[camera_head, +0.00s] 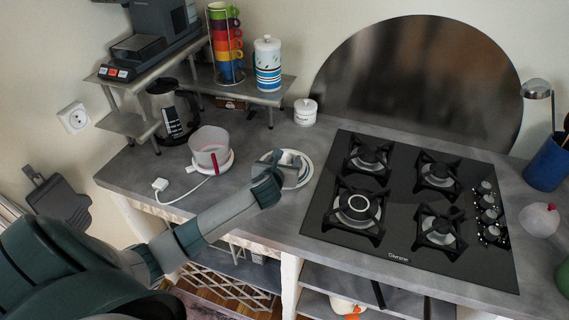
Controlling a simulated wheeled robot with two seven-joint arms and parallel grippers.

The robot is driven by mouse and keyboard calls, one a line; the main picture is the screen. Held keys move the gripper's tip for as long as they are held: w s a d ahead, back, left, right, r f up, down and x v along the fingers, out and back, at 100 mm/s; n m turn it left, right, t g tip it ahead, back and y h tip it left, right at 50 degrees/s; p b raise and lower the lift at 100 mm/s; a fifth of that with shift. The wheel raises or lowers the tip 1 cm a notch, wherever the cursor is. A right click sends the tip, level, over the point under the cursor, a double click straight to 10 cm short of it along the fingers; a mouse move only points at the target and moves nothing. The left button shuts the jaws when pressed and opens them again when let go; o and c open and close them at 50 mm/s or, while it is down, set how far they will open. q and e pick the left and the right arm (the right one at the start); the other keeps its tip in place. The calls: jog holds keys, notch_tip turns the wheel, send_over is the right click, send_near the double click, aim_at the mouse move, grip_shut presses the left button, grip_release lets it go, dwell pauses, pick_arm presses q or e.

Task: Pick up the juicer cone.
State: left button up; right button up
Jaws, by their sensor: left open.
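My left gripper (290,164) reaches in from the left and is open over a white round plate (306,171) on the grey counter, left of the hob. The gripper covers the middle of the plate, and I cannot make out a juicer cone there. A juicer with a translucent bowl (210,147) and a red handle stands on a white base (226,165) to the left of the gripper. No cone shows clearly in its bowl. My right gripper is not in view.
A black gas hob (398,251) lies just right of the plate. A white plug with a cord (160,184) lies near the counter's left front. A white lidded jar (305,112) stands behind the plate. A metal shelf with mugs (226,45) and a canister (268,65) stands at back left.

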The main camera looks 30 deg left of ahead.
pick_arm(q)
jog(key=shift+w+a, duration=0.1)
jog(key=shift+w, duration=0.05)
dwell(0.3)
jog(key=c, duration=1.1)
